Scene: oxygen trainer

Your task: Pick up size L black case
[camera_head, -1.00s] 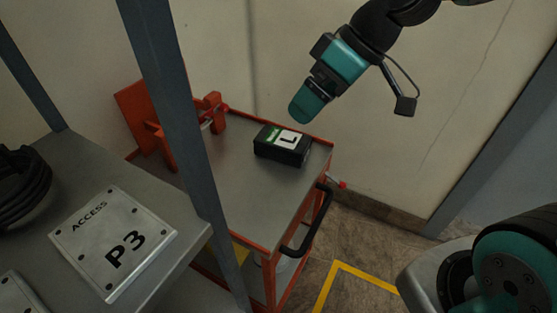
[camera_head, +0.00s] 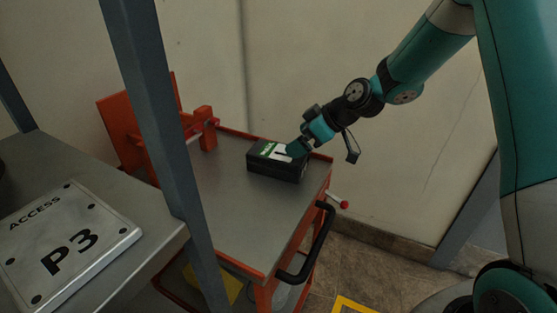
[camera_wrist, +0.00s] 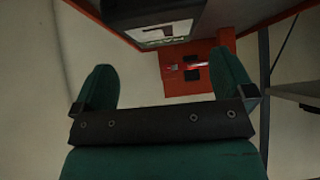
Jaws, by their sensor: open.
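The black case (camera_head: 272,168) lies flat on the grey top of the red cart, near its back right edge. Its lid has a green and white label, partly covered by my gripper. My gripper (camera_head: 294,150) is over the right part of the case in the head view; whether it touches cannot be told. In the wrist view the two teal fingers of my gripper (camera_wrist: 160,88) stand wide apart with nothing between them. The case (camera_wrist: 150,12) shows there at the top, beyond the fingertips, with its label and part of an L visible.
The red cart (camera_head: 225,220) has a raised rim, a black handle (camera_head: 312,245) at right and a red upright bracket (camera_head: 150,130) at left. A grey post (camera_head: 160,120) and a shelf with a P3 plate (camera_head: 70,245) stand at the left. A wall is close behind.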

